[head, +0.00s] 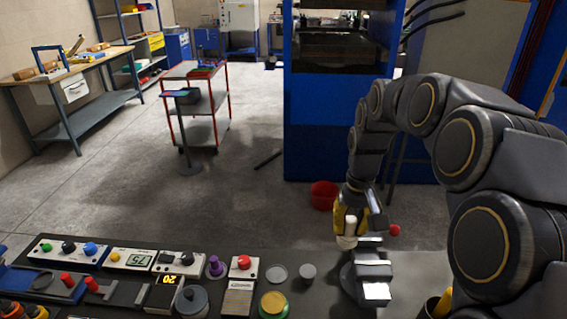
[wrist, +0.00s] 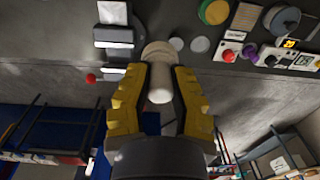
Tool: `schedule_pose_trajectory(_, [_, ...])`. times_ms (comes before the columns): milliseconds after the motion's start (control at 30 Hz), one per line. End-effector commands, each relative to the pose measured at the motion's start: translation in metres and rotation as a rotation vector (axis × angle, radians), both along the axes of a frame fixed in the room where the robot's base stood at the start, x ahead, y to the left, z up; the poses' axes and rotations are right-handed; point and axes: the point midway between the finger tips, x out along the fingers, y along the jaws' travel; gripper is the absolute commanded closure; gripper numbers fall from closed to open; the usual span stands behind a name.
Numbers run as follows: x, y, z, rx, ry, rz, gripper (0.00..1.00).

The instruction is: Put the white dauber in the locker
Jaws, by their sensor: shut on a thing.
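My gripper (head: 349,222), with yellow fingers, is shut on the white dauber (head: 347,235), above the far edge of the dark bench. In the wrist view, the dauber (wrist: 160,84) sits between the two fingers (wrist: 160,92) as a pale cylinder with a wider, rounded beige part beyond it. The fingers hide part of its sides. I cannot tell which thing in view is the locker.
The dark bench (head: 325,300) carries a grey device (head: 372,270), a red ball (head: 393,230), a green-and-yellow round tin (head: 273,303), discs and several control boxes (head: 243,271). A red bucket (head: 324,194) and a trolley (head: 207,108) stand on the floor beyond.

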Motion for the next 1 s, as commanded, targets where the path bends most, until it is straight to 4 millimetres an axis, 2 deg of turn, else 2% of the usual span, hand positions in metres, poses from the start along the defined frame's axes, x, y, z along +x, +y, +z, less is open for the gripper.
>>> schedule_pose_trajectory(233, [-0.001, 0.001, -0.001, 0.000, 0.002, 0.013, 1.00])
schedule_pose_trajectory(367, [-0.004, 0.017, -0.017, 0.001, 0.006, 0.089, 1.00])
schedule_pose_trajectory(467, [-0.011, 0.044, -0.042, 0.002, 0.005, 0.232, 1.00])
schedule_pose_trajectory(567, [-0.025, 0.082, -0.075, 0.004, 0.000, 0.440, 1.00])
schedule_pose_trajectory(700, [-0.059, 0.137, -0.118, 0.006, -0.007, 0.762, 1.00])
schedule_pose_trajectory(800, [-0.088, 0.172, -0.142, 0.009, -0.013, 0.975, 1.00])
schedule_pose_trajectory(900, [-0.118, 0.198, -0.160, 0.011, -0.020, 1.152, 1.00])
schedule_pose_trajectory(1000, [-0.144, 0.217, -0.172, 0.013, -0.023, 1.282, 1.00])
